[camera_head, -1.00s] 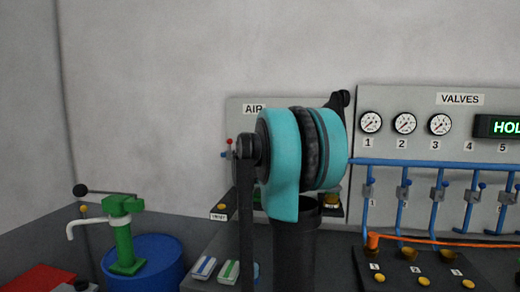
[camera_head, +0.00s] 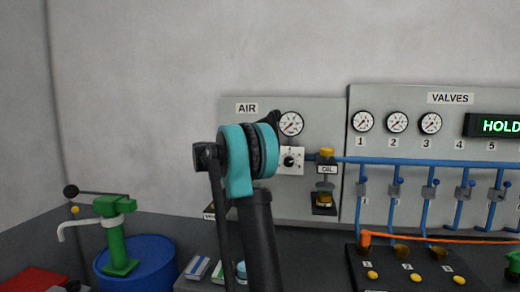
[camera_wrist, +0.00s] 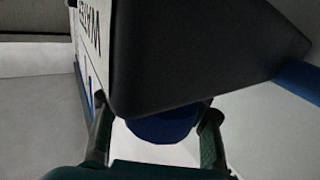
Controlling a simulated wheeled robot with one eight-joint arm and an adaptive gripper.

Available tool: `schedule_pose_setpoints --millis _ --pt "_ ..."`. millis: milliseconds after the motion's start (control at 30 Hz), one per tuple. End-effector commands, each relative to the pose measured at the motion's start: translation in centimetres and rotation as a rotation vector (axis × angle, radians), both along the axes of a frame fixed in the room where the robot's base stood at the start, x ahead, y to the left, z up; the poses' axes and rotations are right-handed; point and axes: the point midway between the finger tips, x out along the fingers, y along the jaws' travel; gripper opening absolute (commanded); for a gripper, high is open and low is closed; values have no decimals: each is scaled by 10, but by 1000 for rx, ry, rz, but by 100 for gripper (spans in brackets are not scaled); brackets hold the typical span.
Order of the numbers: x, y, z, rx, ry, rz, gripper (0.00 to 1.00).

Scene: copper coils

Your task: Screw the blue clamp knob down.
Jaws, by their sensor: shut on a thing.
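The blue clamp knob (camera_wrist: 165,125) shows in the wrist view under a large dark block (camera_wrist: 190,50). Only its rounded lower part is in sight; its upper part is hidden by the block. My gripper (camera_wrist: 156,116) has one finger on each side of the knob and is shut on it. In the head view neither the knob nor my gripper shows; only my teal and black arm is seen there.
In the wrist view a white panel with partly visible lettering (camera_wrist: 92,35) stands left of the block, and a blue pipe-like part (camera_wrist: 298,80) is at the right. The head view shows a green pump (camera_head: 118,235), a blue drum (camera_head: 150,262) and the valves panel (camera_head: 480,130).

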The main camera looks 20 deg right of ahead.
Motion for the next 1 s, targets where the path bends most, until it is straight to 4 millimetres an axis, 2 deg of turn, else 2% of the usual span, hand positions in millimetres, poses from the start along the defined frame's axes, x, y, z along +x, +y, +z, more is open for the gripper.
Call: schedule_pose_setpoints --millis 200,500,1000 --pt "-5 0 0 -1 0 -178 8" --pt "-12 2 0 -1 0 -340 8" --pt "-16 2 0 -1 0 -404 8"
